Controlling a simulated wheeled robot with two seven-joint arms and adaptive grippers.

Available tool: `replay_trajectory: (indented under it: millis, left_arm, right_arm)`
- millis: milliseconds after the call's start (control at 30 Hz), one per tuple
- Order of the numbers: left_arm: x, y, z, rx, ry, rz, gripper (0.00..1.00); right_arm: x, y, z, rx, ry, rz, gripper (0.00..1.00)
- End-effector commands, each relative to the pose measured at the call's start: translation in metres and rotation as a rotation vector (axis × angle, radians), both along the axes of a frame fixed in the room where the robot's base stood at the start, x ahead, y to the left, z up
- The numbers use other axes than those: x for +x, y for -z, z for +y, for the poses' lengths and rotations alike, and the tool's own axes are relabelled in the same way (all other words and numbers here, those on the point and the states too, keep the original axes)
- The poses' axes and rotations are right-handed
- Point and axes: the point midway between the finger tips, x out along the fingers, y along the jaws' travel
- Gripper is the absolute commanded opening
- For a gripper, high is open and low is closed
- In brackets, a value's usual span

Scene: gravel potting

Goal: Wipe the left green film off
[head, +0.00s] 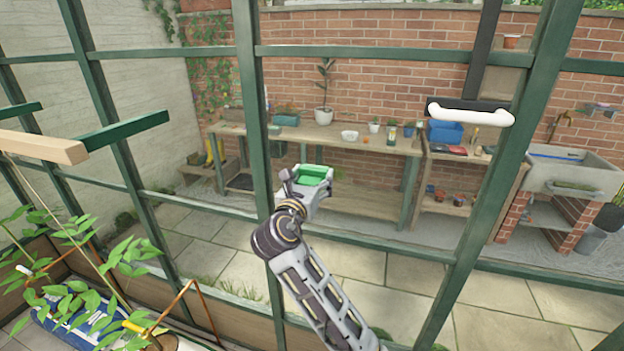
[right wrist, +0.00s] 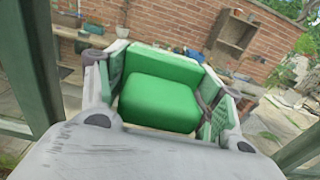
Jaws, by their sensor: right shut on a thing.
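My right gripper (head: 306,184) is raised in front of the glass in the middle of the head view, beside a green window post (head: 256,110). It is shut on a green block like a sponge (head: 314,173). The right wrist view shows the green block (right wrist: 162,100) between the two fingers, its broad face towards the glass side. I cannot make out any green film on the panes. I cannot tell whether the block touches the glass. My left gripper is not in view.
Green posts and rails (head: 505,170) divide the panes. A white bar (head: 470,114) on a dark upright is at the upper right. Leafy plants (head: 70,240) stand at the lower left. A wooden bench (head: 340,140) and a stone sink (head: 575,172) stand beyond the glass.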

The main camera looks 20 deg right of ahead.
Motion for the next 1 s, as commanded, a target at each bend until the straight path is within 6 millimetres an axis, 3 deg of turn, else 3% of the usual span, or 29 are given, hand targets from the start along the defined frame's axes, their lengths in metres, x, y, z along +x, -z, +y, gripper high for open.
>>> replay_trajectory:
  millis: [1000]
  left_arm:
    - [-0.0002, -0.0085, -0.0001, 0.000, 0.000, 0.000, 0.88]
  right_arm:
    - [0.0084, -0.0005, -0.0069, -0.001, 0.000, -0.001, 0.47]
